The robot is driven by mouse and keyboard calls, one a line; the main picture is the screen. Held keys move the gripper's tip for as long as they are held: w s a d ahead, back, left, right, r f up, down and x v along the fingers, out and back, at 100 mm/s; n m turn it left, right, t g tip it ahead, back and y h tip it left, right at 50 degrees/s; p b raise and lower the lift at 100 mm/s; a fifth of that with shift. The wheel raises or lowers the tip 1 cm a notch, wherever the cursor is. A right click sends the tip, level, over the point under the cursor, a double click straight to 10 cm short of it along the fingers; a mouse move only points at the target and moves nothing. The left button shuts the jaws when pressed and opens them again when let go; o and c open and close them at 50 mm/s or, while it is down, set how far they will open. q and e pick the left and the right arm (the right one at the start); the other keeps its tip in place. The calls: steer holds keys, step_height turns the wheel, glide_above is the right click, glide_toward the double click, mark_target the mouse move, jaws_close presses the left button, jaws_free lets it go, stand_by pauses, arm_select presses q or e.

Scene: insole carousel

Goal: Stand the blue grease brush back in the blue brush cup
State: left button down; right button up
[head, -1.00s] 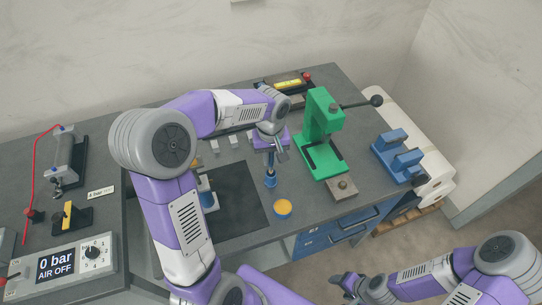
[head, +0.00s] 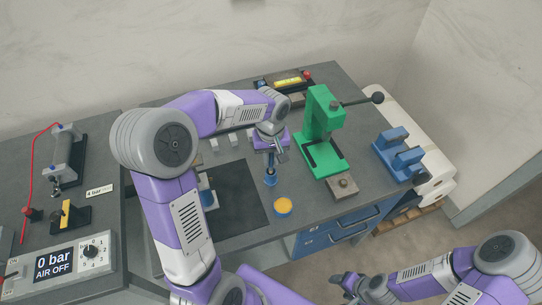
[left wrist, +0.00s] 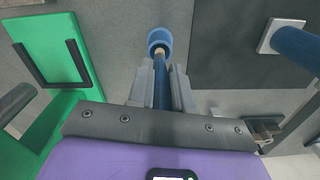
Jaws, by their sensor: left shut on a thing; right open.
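My left gripper (head: 271,151) is shut on the blue grease brush (head: 271,167) and points down over the bench. The brush handle (left wrist: 160,82) runs between the fingers (left wrist: 160,88) in the left wrist view, with a pale band near its far end. The blue brush cup (head: 270,181) is at the lower end of the brush, and its round rim (left wrist: 160,36) shows in the left wrist view. The brush tip is at the cup's mouth; I cannot tell how deep it sits. My right gripper (head: 347,284) is open and empty, away from the bench at the bottom.
A pot of yellow grease (head: 283,206) stands just in front of the cup. A green press (head: 322,130) stands to the right, with a small metal block (head: 342,186) before it. A dark mat (head: 237,195) lies to the left, with a blue cylinder (head: 207,199) at its edge.

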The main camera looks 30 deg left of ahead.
mark_target(271, 166)
arm_select(q)
steer(key=shift+f+b, duration=1.45)
steer(key=shift+f, duration=0.55)
steer(key=c, duration=0.9)
jaws_free()
steer(key=shift+c, duration=0.2)
steer(key=shift+r+p, duration=1.05)
steer(key=shift+r, duration=2.75)
